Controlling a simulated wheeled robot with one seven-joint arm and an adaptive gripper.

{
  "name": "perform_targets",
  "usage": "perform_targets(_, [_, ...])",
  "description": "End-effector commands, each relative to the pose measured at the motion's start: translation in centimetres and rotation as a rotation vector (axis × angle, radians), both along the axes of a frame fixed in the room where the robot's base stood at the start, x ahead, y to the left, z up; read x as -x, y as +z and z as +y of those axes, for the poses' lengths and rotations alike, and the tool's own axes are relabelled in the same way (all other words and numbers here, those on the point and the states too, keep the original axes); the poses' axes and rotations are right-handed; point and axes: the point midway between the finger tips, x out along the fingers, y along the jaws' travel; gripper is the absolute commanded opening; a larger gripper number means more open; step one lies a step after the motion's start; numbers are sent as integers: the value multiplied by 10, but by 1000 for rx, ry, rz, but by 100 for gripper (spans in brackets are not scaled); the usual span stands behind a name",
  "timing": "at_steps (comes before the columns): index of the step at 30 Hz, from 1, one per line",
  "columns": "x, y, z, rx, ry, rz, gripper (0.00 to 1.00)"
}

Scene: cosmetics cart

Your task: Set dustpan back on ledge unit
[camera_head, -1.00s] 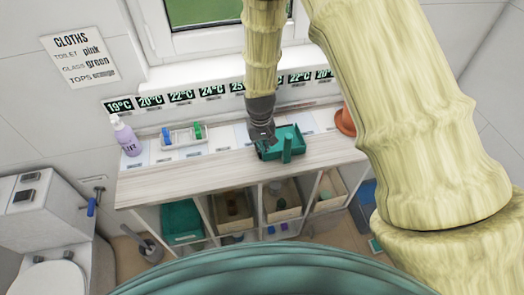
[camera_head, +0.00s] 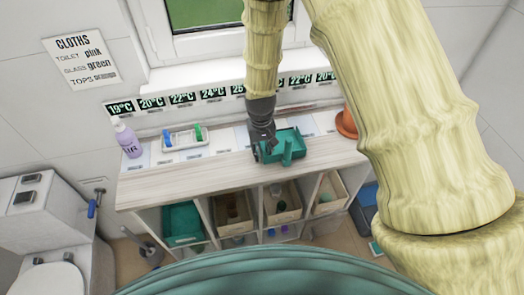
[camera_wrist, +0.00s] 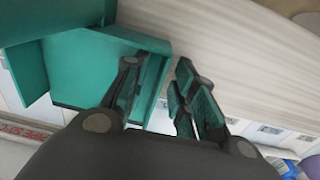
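The teal dustpan (camera_head: 290,147) rests on the wooden top of the ledge unit (camera_head: 190,176), right of centre, with its short handle towards the front. My gripper (camera_head: 265,147) is at the dustpan's left side. In the wrist view, the dustpan (camera_wrist: 85,62) fills the upper left. A side wall of the dustpan lies near the left finger, and pale wood shows between that wall and the right finger. I cannot tell whether the left finger touches it.
A lilac spray bottle (camera_head: 128,140) and a white tray (camera_head: 186,138) with blue and green items stand to the left on the ledge. An orange-brown object (camera_head: 346,122) stands at the right end. The front left of the ledge top is clear.

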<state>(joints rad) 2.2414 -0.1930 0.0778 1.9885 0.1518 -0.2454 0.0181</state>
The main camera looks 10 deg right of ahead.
Motion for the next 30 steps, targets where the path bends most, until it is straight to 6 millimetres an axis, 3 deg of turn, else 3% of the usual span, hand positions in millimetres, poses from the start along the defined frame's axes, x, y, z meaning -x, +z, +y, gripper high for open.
perform_targets(30, [0, 107, 2, 0, 0, -2, 27])
